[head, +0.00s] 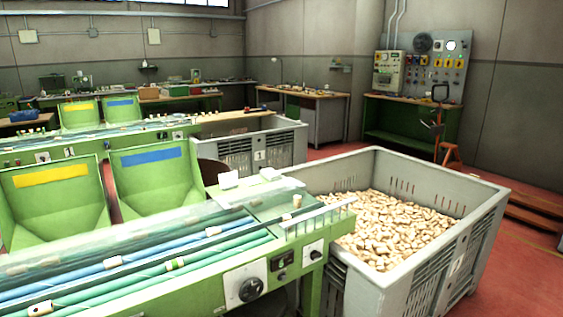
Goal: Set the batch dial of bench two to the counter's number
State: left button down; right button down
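The nearest green sorting bench (205,297) fills the lower left. Its front end carries a large round black dial (250,289) on a white plate. Up and to the right of the dial is a small dark counter window (281,262); its digits are too small to read. A smaller black knob (316,254) sits on a white plate further right. The dial's marks and setting cannot be read. A second green bench (82,151) stands behind, with small controls on its side. I cannot read a bench number on either bench. Neither of my grippers is in view.
A large grey crate (409,276) full of corks (395,226) stands right against the near bench's end. A grey crate marked 1 (283,147) stands at the far bench. Red floor (520,270) is open at right, with wooden pallets (535,214) near the wall.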

aim_at(314, 255)
jog(key=u, duration=1.8)
jog(key=z, duration=2.05)
jog(key=i+l+u, duration=0.1)
jog(key=u, duration=0.35)
jog(key=i+l+u, duration=0.1)
jog(key=u, duration=0.3)
jog(key=i+l+u, duration=0.25)
jog(key=l, duration=0.4)
jog(key=l+u, duration=0.25)
jog(key=l, duration=0.4)
jog(key=l+u, duration=0.25)
jog(key=l, duration=0.4)
jog(key=i, duration=0.05)
